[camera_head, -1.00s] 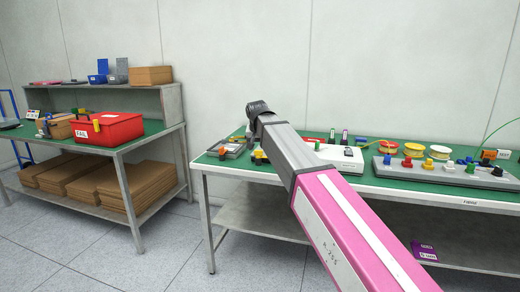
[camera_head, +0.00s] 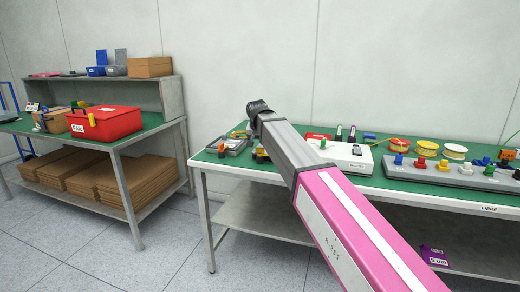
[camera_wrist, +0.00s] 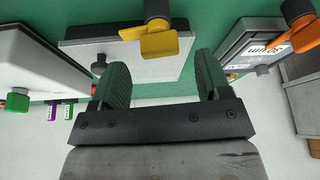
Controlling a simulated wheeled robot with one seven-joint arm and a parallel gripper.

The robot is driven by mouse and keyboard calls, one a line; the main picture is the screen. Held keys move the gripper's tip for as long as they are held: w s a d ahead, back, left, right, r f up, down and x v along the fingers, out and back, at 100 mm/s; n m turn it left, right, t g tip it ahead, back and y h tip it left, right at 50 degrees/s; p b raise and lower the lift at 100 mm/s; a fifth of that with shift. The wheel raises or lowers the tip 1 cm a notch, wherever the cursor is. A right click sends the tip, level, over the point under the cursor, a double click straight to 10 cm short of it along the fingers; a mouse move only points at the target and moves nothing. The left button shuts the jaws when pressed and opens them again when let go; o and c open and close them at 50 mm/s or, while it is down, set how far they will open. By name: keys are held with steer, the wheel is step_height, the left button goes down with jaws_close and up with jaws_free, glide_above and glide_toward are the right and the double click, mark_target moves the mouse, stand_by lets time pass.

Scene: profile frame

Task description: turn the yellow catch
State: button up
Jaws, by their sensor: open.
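The yellow catch (camera_wrist: 162,40) shows at the top of the wrist view, a flat yellow lever on a dark pivot by the edge of a flat grey box (camera_wrist: 120,58). My gripper (camera_wrist: 163,80) is open and empty, its two dark green-black fingers wide apart. The catch lies ahead of the fingertips, within the width of the gap, and looks apart from both. In the head view my arm covers much of the bench's left part. My gripper is hidden there, and I cannot make out the catch clearly.
An orange catch (camera_wrist: 301,32) on another box is at the right of the wrist view; a green knob (camera_wrist: 16,102) is at its left. A white device (camera_head: 343,156) and a grey panel with coloured knobs (camera_head: 430,176) stand on the green-topped bench (camera_head: 375,182).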

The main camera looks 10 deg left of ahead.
mark_target(263, 152)
steer(key=shift+x, duration=1.8)
steer(key=c, duration=0.9)
